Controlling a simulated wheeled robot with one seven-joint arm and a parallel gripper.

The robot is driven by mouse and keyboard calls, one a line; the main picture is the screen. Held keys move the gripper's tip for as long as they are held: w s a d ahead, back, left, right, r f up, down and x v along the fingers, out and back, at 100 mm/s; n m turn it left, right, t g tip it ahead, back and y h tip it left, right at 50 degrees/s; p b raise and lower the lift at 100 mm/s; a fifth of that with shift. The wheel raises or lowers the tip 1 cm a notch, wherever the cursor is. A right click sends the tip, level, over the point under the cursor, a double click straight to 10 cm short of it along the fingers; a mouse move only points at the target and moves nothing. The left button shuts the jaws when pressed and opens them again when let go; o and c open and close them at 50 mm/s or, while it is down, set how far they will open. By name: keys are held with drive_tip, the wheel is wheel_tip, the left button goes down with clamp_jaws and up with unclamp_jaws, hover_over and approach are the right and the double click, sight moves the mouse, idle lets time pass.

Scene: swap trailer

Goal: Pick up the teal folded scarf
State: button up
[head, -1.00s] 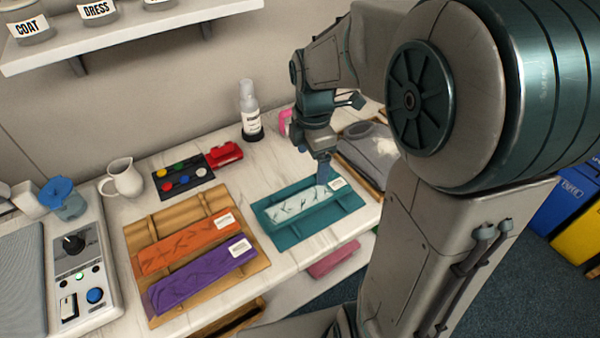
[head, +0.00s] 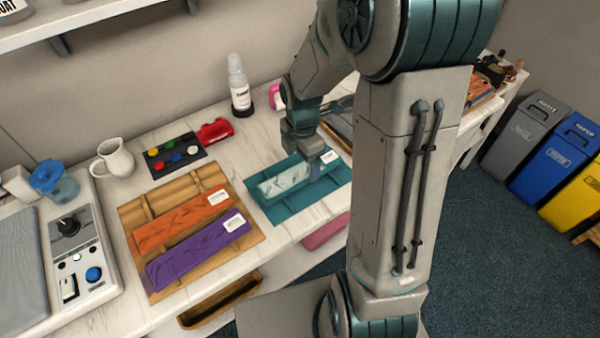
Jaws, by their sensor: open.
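A teal tray (head: 283,215) lies on the white counter. On it is a pale, whitish-teal folded scarf (head: 285,181) with a dark branch pattern and a white tag at its right end. No fully teal scarf shows. My gripper (head: 316,172) points down over the right part of this scarf, close to the tag. Its jaws are open and hold nothing that I can see. The fingers are small and partly merge with the scarf, so I cannot tell whether they touch it.
A wooden tray (head: 159,287) to the left holds an orange scarf (head: 175,223) and a purple scarf (head: 190,254). A white bottle (head: 238,85), a dark palette (head: 172,160) and a white jug (head: 113,158) stand behind. A pink folded cloth (head: 325,231) lies below the counter edge.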

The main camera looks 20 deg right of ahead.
sight(302, 171)
drive_tip(key=shift+f, duration=1.65)
drive_tip(key=c, duration=1.2)
drive_tip(key=shift+o, duration=0.2)
drive_tip(key=shift+r, duration=0.15)
